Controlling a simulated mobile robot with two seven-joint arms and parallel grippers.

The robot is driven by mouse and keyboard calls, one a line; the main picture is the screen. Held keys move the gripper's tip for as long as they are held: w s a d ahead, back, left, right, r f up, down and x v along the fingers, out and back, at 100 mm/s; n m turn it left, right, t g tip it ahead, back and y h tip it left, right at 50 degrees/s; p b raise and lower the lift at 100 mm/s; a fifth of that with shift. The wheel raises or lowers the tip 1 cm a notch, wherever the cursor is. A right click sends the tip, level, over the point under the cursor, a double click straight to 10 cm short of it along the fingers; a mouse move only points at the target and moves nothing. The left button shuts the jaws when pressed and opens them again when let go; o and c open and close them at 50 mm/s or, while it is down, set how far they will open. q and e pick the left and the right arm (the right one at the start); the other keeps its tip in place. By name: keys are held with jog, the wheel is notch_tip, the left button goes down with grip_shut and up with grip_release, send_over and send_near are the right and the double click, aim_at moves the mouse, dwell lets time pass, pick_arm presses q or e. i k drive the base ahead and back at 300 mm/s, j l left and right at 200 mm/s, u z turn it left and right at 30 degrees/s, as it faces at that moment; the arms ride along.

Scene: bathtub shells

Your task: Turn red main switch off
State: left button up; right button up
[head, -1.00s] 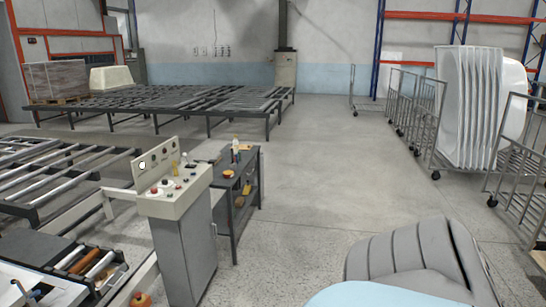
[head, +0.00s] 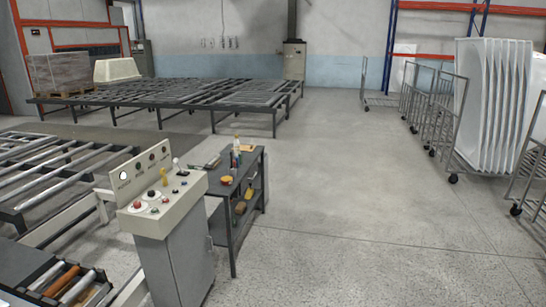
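A grey control console (head: 165,262) stands at the lower left. Its sloped cream top (head: 165,205) carries several small knobs and buttons. A red knob (head: 137,205) sits on a pale round plate near the left front of this top. A smaller red button (head: 155,211) is to its right, and another red button (head: 166,200) is further right. They are too small to tell which one is the main switch or how it is set. Neither of my grippers is in view.
A dark shelf table (head: 238,195) with bottles and small items stands right behind the console. Roller conveyors (head: 50,175) are on the left, with long frames (head: 170,92) behind. Wire carts (head: 430,105) and stacked white shells (head: 492,105) are at right. The middle floor (head: 340,180) is clear.

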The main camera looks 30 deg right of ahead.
aim_at(138, 205)
jog(key=i+l+z, duration=0.25)
jog(key=i+l, duration=0.2)
jog(key=i+l+z, duration=0.25)
jog(key=i, duration=0.3)
jog(key=i+l, duration=0.3)
jog(key=i, duration=0.15)
jog(key=i+l, duration=0.3)
jog(key=i, duration=0.15)
jog(key=i+l, duration=0.3)
jog(key=i, duration=0.15)
jog(key=u, duration=1.45)
